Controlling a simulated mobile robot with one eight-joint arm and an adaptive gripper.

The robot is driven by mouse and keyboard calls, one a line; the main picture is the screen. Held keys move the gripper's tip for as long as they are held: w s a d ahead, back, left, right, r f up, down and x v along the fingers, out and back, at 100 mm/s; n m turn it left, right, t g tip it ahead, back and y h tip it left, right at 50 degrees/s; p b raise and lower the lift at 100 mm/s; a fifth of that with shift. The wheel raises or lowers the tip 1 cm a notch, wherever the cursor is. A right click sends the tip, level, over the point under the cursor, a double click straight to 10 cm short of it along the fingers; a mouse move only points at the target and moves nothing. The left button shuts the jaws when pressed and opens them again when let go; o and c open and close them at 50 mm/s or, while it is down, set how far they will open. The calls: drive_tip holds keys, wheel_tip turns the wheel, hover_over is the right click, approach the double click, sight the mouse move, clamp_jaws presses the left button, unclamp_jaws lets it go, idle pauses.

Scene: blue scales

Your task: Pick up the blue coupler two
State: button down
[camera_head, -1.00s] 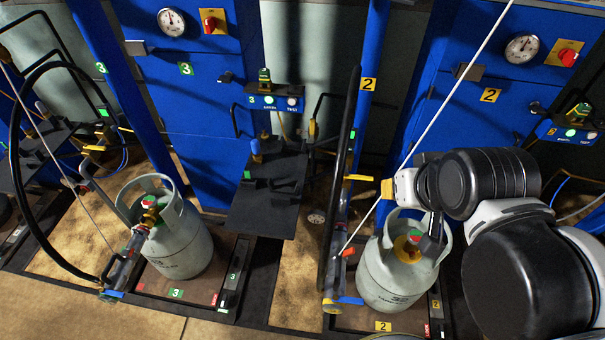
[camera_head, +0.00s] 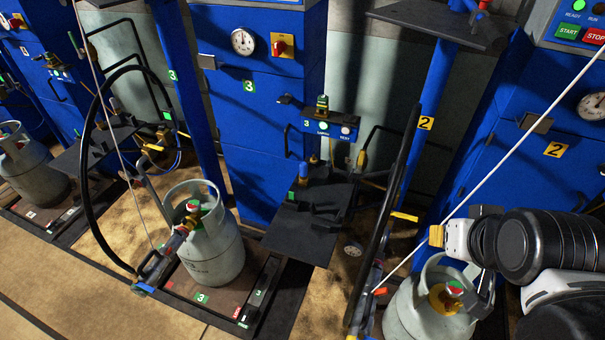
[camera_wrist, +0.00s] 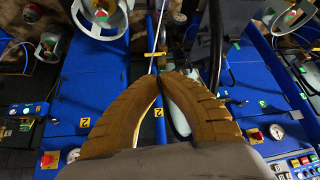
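My gripper (camera_wrist: 163,73) shows in the wrist view as two brown ridged fingers whose tips meet, with nothing seen between them. In the head view a yellow finger (camera_head: 436,236) of it is above and beside the grey gas cylinder (camera_head: 412,318) at station 2. A hose-end coupler (camera_head: 366,305) with a grey body stands left of that cylinder, partly cut off by the frame's lower edge. A small blue-topped coupler (camera_head: 303,172) stands on the dark shelf between stations 3 and 2. I cannot tell which part is blue coupler two; my arm hides much of station 2.
A second cylinder (camera_head: 211,252) stands on the scale at station 3, with a hose coupler (camera_head: 172,245) against it. The dark shelf (camera_head: 290,232) juts out between the stations. A blue post (camera_head: 425,110) labelled 2 and a thin pale cable (camera_head: 510,125) stand near my arm.

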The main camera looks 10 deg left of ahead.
sight(305, 167)
idle(0.3)
